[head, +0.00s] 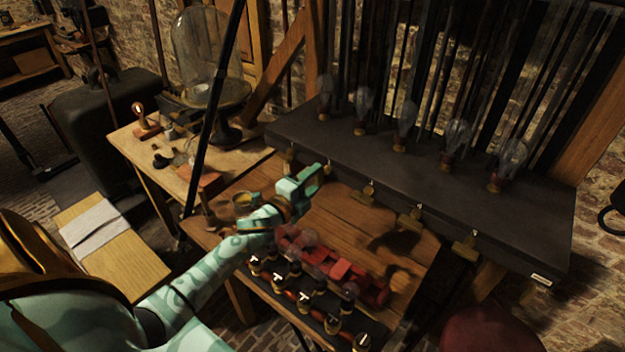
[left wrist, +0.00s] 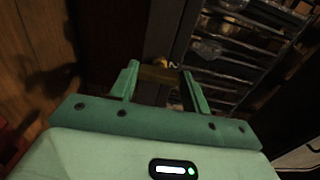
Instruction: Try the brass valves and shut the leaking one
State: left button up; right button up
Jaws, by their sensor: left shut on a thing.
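Several brass valves hang along the front edge of the dark raised slab (head: 420,165). Three show clearly to the right of my left gripper: one (head: 367,193), another (head: 410,218) and the rightmost (head: 467,245). A further one (head: 290,158) shows to the left. My left gripper (head: 314,179) is at the slab's edge, toward its left end. In the left wrist view, my left gripper (left wrist: 160,76) is shut on a brass valve (left wrist: 158,73), which lies between its fingers. The head view mostly hides that valve. My right gripper is out of view.
Glass bulbs (head: 406,115) stand in a row on the slab, with tall glass tubes behind. Below, the wooden table (head: 345,225) holds red pieces (head: 340,270) and a row of dark, brass-topped items (head: 305,300). A glass bell jar (head: 205,55) stands at the back left.

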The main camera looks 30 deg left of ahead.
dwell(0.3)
pick_arm(q)
jog(key=o, duration=1)
jog(key=shift+a, duration=0.1)
jog(key=s+a+b, duration=0.1)
jog(key=s, duration=1.5)
jog(key=shift+s, duration=0.2)
jog(key=shift+a, duration=0.1)
